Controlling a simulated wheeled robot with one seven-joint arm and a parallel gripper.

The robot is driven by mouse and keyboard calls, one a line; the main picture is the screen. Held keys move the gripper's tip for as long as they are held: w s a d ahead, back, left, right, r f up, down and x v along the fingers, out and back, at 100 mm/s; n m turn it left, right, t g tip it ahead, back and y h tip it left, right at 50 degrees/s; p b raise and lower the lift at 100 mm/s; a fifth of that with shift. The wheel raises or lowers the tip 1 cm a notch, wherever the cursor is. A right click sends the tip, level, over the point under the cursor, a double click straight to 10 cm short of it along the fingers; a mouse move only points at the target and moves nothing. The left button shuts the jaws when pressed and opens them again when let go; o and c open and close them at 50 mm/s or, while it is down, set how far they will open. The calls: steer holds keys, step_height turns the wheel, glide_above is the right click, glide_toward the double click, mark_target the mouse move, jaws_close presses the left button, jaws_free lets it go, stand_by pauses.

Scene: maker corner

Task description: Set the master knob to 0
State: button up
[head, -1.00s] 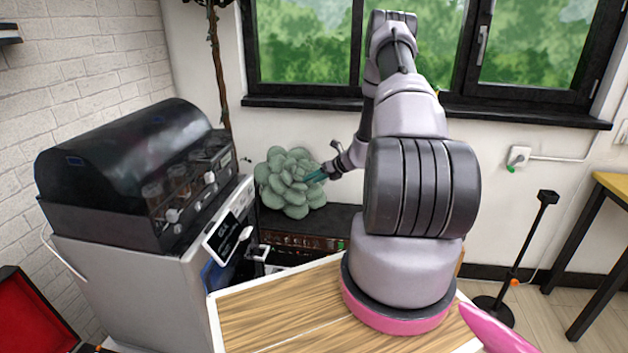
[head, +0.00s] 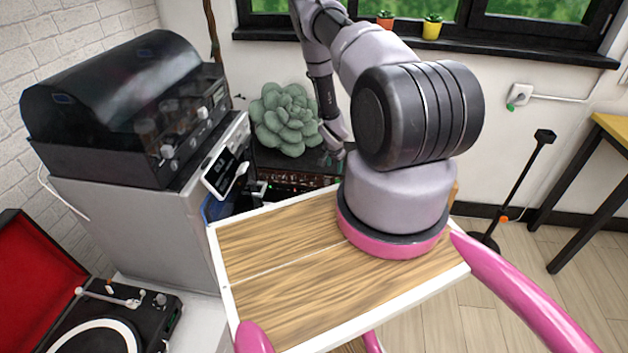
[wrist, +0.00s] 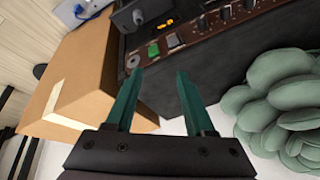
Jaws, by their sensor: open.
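A dark amplifier-like box with a red-brown front panel (head: 290,181) stands low behind the wooden top. In the wrist view its panel (wrist: 212,33) carries a row of small dark knobs (wrist: 225,13), a green switch (wrist: 153,49) and a grey switch (wrist: 175,41). No label is readable, so I cannot tell which knob is the master or where it points. My gripper (wrist: 160,76) is open and empty, its teal fingers apart, just short of the panel near the switches. In the head view my wrist hangs right of the plant, its fingertips unclear.
A cardboard box (wrist: 75,75) stands close on the left in the wrist view. A pale green succulent (wrist: 285,105) is close on the right; it also shows in the head view (head: 285,120). A grey machine with a dark hood (head: 115,110) stands left in the head view.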

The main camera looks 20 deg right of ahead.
mark_target(313, 181)
steer(key=w+a+f+n+t+y, duration=0.2)
steer(key=w+a+n, duration=0.1)
steer(key=a+n, duration=0.25)
steer(key=x, duration=1)
steer(key=shift+s+a+f, duration=0.15)
steer(key=shift+a+f, duration=0.1)
steer(key=shift+a, duration=0.05)
steer(key=shift+g, duration=0.3)
jaws_close()
